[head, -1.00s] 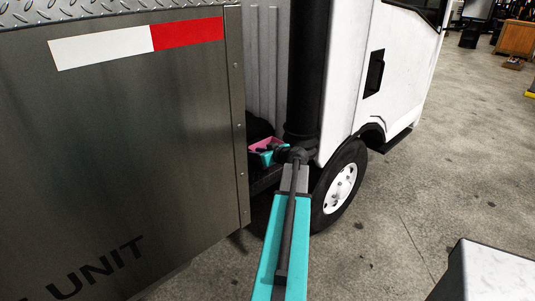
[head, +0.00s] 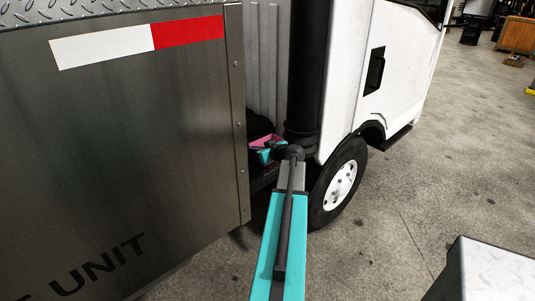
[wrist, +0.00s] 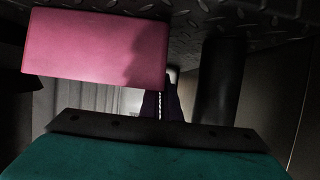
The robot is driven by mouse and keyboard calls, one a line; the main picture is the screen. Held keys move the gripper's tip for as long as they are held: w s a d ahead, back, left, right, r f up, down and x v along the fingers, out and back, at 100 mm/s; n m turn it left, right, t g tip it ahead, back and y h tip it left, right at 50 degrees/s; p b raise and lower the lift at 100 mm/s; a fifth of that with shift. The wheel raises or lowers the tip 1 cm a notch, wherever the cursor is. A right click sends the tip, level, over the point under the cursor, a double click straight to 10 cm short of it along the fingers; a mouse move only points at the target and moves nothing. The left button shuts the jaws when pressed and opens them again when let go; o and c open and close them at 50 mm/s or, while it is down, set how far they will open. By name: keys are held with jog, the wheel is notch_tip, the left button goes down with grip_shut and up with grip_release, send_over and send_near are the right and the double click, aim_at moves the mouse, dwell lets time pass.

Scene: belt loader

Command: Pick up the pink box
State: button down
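The pink box (head: 268,139) sits in the dark gap between the grey unit and the white cab. Only a small part of it shows in the head view, behind my teal and black gripper (head: 266,154). In the wrist view the pink box (wrist: 95,48) is large at the upper left, with one flat side facing the camera and a shadow on its right part. A teal part of my gripper with a dark bar fills the bottom of that view, below the box and apart from it in the picture. The fingertips and their gap cannot be made out.
The grey unit's wall (head: 130,140) stands close on the left. A black vertical pipe (head: 303,80) and the white cab (head: 355,70) stand close on the right, with a wheel (head: 340,183) below. Diamond plate (wrist: 270,15) shows in the wrist view. Open floor lies to the right.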

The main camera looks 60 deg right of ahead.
jog(key=shift+r, duration=0.15)
dwell(0.3)
jog(key=shift+r+b, duration=0.85)
jog(key=shift+r, duration=0.55)
jog(key=s+a+r+b, duration=0.2)
jog(key=s+a+b, duration=0.2)
jog(key=s+a, duration=0.5)
jog(key=s, duration=0.3)
jog(key=shift+s+a+b, duration=0.35)
jog(key=shift+a+b, duration=0.05)
